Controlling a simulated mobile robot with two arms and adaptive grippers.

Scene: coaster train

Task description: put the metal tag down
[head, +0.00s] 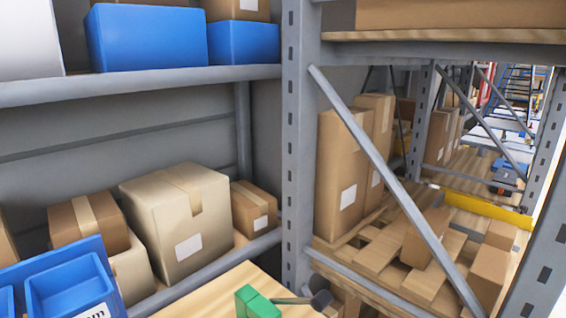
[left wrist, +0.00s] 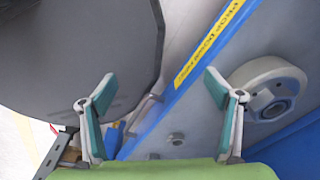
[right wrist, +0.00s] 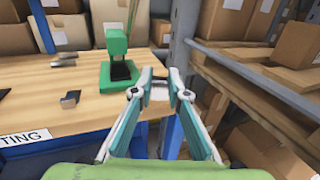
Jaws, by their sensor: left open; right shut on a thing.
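My right gripper (right wrist: 158,92) is closed on a small greyish piece (right wrist: 157,90) between its fingertips in the right wrist view, which I take to be the metal tag; its shape is mostly hidden by the fingers. I cannot tell whether the piece touches the bench. My left gripper (left wrist: 158,92) is open and empty in the left wrist view. Neither gripper shows in the head view.
A small grey block (right wrist: 70,98) lies on the bench left of the press. The press top (head: 257,303) shows at the bottom of the head view. A grey rack post (head: 298,150) and shelves with cartons (head: 180,220) stand behind. Blue bins (head: 70,285) are at lower left.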

